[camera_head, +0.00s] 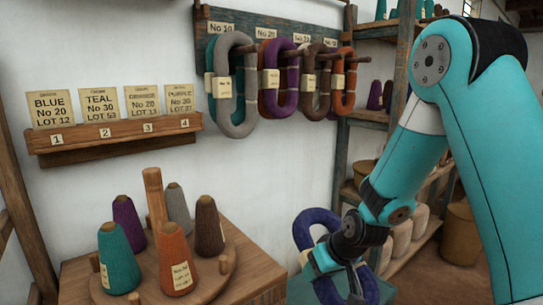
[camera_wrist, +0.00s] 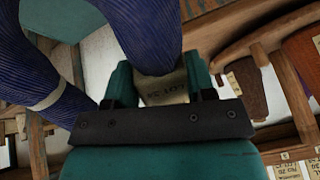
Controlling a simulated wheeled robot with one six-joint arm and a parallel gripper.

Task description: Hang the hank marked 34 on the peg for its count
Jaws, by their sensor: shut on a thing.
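My gripper (camera_head: 340,272) is shut on a dark blue hank (camera_head: 313,225), low in front of the wall in the head view. The hank also fills the top left of the wrist view (camera_wrist: 140,30), where a cream tag (camera_wrist: 165,88) shows between the fingers (camera_wrist: 160,82); I cannot read its number. A dark peg board (camera_head: 275,26) hangs on the wall above, with count labels along its top; the left ones (camera_head: 221,28) read No 10 and No 20. Several hanks hang there: grey (camera_head: 237,112) over teal, purple (camera_head: 288,95) over orange, brown (camera_head: 317,100), and orange (camera_head: 343,85).
A card rack (camera_head: 115,137) with several lot cards is on the wall at left. A wooden stand with cones, including a teal cone (camera_head: 118,260), stands front left. Shelves (camera_head: 365,115) with baskets stand behind my arm. The air between hank and board looks clear.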

